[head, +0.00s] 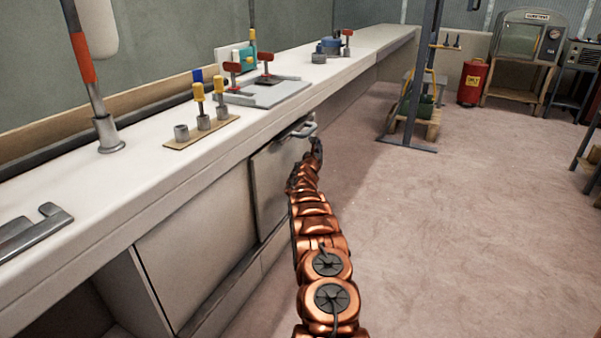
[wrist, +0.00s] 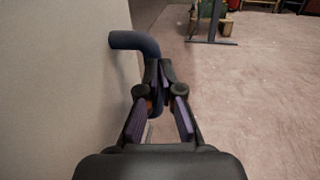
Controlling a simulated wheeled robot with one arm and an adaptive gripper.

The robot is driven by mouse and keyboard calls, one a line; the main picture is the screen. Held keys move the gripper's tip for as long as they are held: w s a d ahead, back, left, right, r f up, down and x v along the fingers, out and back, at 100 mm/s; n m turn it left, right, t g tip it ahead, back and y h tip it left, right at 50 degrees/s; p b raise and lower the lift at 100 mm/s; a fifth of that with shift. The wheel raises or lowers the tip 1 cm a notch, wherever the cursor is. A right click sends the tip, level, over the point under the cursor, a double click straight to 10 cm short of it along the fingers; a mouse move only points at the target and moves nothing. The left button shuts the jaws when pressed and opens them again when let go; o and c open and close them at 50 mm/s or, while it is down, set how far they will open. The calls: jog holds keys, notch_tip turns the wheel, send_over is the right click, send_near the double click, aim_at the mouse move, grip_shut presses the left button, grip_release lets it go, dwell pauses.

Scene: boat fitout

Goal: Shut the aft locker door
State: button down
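The locker door (head: 272,185) is a pale panel under the counter in the head view, with a grey bar handle (head: 299,130) near its top. Its left edge stands slightly proud of the neighbouring panel; I cannot tell how far open it is. In the wrist view, the door face (wrist: 60,90) fills the left side, and the dark handle (wrist: 130,40) sticks out and bends down between my fingers. My gripper (wrist: 159,75) has its fingertips closed in on the handle bar. In the head view, my gripper (head: 317,148) is at the handle, partly hidden by my arm.
The white counter (head: 130,185) runs along the wall above, carrying fittings and a grey plate (head: 268,92). A wide panel (head: 195,245) is left of the door. The floor (head: 450,230) on the right is clear, with a metal post stand (head: 425,80) farther off.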

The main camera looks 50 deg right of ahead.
jog(key=w+p+v, duration=0.1)
jog(key=v, duration=1.2)
jog(key=shift+s+a, duration=0.2)
jog(key=shift+a, duration=0.35)
jog(key=shift+f, duration=0.15)
